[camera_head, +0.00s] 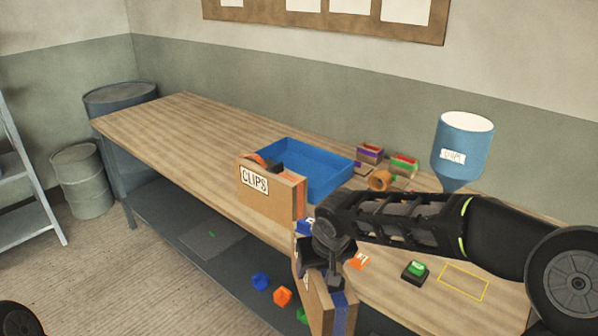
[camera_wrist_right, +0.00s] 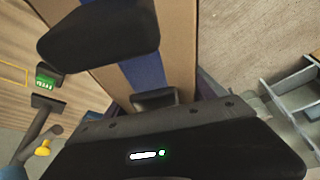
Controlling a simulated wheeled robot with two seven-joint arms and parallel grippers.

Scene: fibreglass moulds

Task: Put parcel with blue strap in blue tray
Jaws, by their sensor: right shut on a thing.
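The parcel with the blue strap (camera_head: 318,303) is a brown cardboard box at the front edge of the bench. My right gripper (camera_head: 325,268) is shut on its upper part. In the right wrist view the cardboard and its blue strap (camera_wrist_right: 145,72) run between the dark fingers; much of the parcel is hidden or cut off. The blue tray (camera_head: 328,165) stands on the bench behind and left of the gripper. Its floor shows bare where visible; its front is partly hidden by the CLIPS box. My left gripper is out of view.
The CLIPS box (camera_head: 270,197) stands upright before the tray. Small striped boxes (camera_head: 370,154), an orange tape roll (camera_head: 379,180) and a blue funnel (camera_head: 462,150) stand right of it. A green button (camera_head: 416,269) sits near the front. The bench's left part is clear.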

